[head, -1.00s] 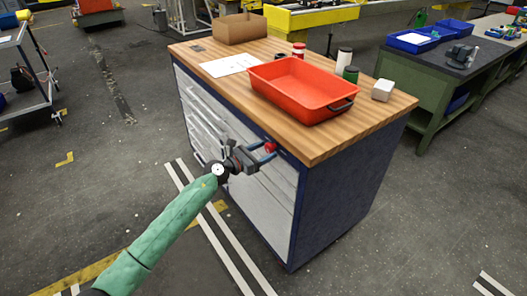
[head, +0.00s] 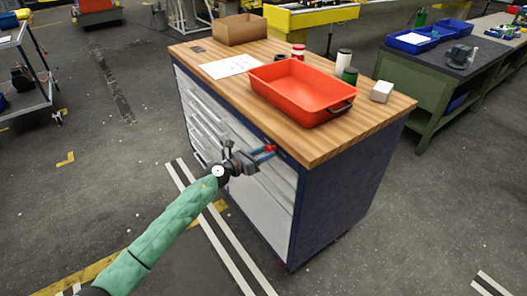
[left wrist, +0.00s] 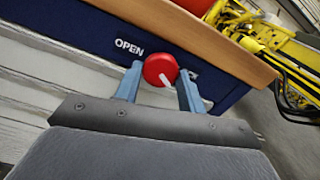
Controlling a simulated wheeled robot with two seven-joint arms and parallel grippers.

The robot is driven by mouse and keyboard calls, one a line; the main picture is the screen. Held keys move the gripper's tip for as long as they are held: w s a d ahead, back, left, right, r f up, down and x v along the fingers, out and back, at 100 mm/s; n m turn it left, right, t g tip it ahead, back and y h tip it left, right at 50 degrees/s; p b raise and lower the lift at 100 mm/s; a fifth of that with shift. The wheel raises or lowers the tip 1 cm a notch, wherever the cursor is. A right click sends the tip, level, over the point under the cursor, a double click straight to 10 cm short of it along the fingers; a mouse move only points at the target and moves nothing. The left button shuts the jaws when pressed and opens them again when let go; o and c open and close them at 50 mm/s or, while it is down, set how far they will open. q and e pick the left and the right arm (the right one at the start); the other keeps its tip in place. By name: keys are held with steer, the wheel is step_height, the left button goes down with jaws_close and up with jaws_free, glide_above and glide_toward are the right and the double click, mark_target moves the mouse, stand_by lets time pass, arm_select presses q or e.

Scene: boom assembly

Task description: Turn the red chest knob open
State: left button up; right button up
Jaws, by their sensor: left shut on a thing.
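The red chest knob (left wrist: 160,70) is round with a white pointer line and sits on the dark blue top strip of the chest. In the left wrist view the word OPEN is printed to its left, and the white line points toward the lower right. My left gripper (left wrist: 158,82) is shut on the knob, with one blue finger on each side of it. In the head view the left gripper (head: 266,152) is at the upper front of the chest (head: 335,195), and the knob (head: 270,149) shows only in part between the fingers. My right gripper is not in view.
On the chest's wooden top (head: 340,137) stand a red tray (head: 300,92), a white block (head: 381,91), several small cylinders and a cardboard box (head: 240,29). A green workbench (head: 437,100) stands to the right. The floor in front is clear.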

arm_select(q)
steer(key=n+p, duration=0.1)
steer(key=n, duration=0.1)
steer(key=n+p, duration=0.3)
steer(key=n, duration=0.2)
steer(key=shift+r+p, duration=0.25)
steer(key=shift+p, duration=0.15)
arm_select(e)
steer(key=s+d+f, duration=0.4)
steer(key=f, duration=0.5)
arm_select(q)
steer(key=n+p, duration=0.3)
steer(key=n, duration=0.3)
steer(key=shift+f+n+p, duration=0.1)
steer(key=shift+n+p, duration=0.5)
steer(key=shift+n, duration=0.7)
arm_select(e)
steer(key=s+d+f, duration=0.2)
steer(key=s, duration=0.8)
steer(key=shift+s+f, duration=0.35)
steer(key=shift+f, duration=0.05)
arm_select(q)
steer(key=o, duration=1)
steer(key=shift+c, duration=0.2)
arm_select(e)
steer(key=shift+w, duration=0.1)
arm_select(q)
steer(key=shift+s, duration=0.1)
